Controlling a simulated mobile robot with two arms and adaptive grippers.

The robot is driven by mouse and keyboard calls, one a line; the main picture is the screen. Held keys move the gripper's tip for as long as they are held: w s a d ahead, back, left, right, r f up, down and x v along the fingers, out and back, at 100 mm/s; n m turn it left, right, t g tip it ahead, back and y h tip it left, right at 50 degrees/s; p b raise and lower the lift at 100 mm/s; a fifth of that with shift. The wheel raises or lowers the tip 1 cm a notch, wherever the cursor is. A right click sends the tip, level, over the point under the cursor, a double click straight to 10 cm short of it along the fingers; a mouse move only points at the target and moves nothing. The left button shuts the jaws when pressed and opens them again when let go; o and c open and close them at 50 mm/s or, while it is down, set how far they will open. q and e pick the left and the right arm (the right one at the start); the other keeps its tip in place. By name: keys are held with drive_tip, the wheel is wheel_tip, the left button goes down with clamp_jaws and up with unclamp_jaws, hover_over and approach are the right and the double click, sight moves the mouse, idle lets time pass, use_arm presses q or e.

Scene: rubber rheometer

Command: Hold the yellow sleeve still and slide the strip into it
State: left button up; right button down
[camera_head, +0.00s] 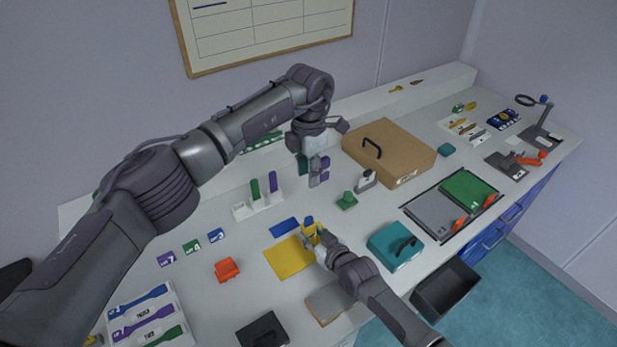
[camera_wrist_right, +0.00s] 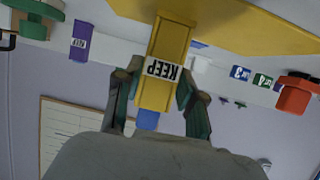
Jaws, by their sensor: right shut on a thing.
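The yellow sleeve (camera_wrist_right: 171,45), with a white KEEP label, is between the fingers of my right gripper (camera_wrist_right: 158,90), which is shut on it. In the head view the sleeve (camera_head: 311,233) is above the yellow mat's far right corner, with my right gripper (camera_head: 318,240) around it. A blue end (camera_wrist_right: 147,120) sticks out of one end of the sleeve; it also shows in the head view (camera_head: 309,220). How far it reaches inside is hidden. My left gripper (camera_head: 318,172) points down near purple and teal pieces at the back; its finger gap is unclear.
The yellow mat (camera_head: 286,262) lies below the sleeve, with a flat blue piece (camera_head: 284,227) beside it. A white rack (camera_head: 259,205) with upright strips stands at the back left. A brown case (camera_head: 390,150), teal case (camera_head: 393,245) and red block (camera_head: 227,269) are nearby.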

idle(0.4)
drive_tip(key=c, duration=0.6)
unclamp_jaws()
